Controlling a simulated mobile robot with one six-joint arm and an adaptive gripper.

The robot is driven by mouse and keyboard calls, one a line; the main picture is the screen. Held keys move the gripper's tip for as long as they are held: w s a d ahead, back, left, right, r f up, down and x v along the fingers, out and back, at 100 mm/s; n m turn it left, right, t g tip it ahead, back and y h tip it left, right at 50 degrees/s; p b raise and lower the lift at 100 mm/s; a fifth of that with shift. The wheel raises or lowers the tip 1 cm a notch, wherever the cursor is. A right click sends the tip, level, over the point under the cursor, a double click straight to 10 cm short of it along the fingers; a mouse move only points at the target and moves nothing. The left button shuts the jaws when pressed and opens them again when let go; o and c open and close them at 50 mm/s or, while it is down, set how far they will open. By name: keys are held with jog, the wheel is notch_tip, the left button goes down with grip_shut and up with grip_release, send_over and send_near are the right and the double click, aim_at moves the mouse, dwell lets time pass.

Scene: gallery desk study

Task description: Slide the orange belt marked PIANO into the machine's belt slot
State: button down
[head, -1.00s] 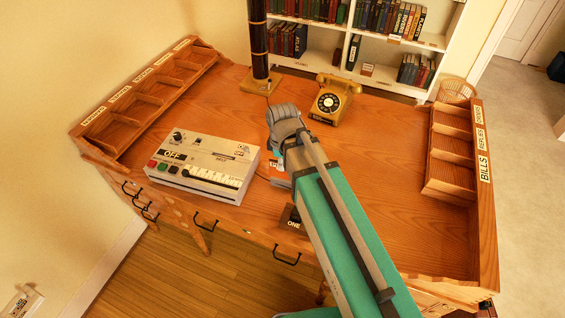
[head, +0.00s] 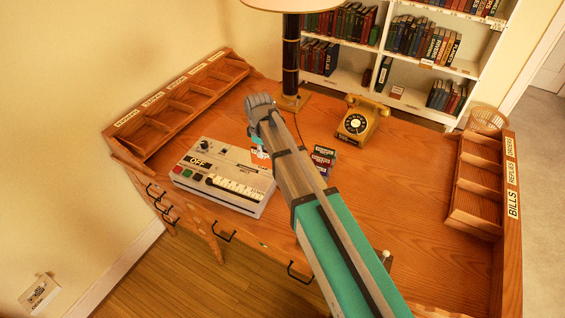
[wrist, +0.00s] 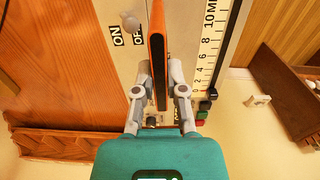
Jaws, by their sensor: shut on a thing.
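The orange belt (wrist: 158,45), a thin flat piece with a black edge, is held upright between the fingertips of my gripper (wrist: 161,92) in the wrist view. It also shows in the head view as a small orange and white patch (head: 260,154). The PIANO marking is not readable. The pale machine (head: 213,193) has an OFF sign, coloured buttons and a white scale. My gripper (head: 259,142) is over its back right part. The wrist view shows the machine's face (wrist: 188,20) behind the belt. I cannot make out the slot or whether the belt touches the machine.
Several coloured pieces (head: 322,160) stand on the desk right of my arm. A yellow telephone (head: 356,122) and a lamp (head: 291,60) stand behind. Pigeonhole racks line the left (head: 180,105) and right (head: 475,190). The desk's right middle (head: 405,165) is clear.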

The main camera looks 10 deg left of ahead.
jog(key=w+a, duration=0.3)
jog(key=a, duration=0.4)
jog(key=shift+f+b, duration=2.45)
jog(key=shift+f+b, duration=2.6)
jog(key=shift+b, duration=0.05)
jog(key=c, duration=0.6)
grip_release()
jog(key=shift+r, duration=0.2)
